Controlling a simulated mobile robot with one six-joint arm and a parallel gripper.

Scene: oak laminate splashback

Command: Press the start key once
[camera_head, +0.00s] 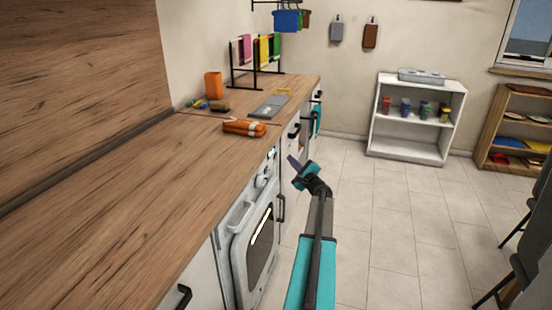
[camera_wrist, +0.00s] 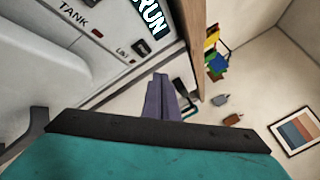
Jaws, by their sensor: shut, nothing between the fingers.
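My gripper (camera_head: 293,162) is in front of the white appliance (camera_head: 240,238) built in under the counter, near the upper part of its front. In the wrist view the two purple-grey fingers (camera_wrist: 161,96) are together and empty, and point toward the control panel (camera_wrist: 112,32).
The wooden counter (camera_head: 130,215) runs above the appliance, with an orange pouch (camera_head: 244,127) and a grey board (camera_head: 269,106) on it. A dark door handle (camera_head: 281,208) sticks out near the appliance. The tiled floor (camera_head: 375,225) is open to the right, with chairs at the far right.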

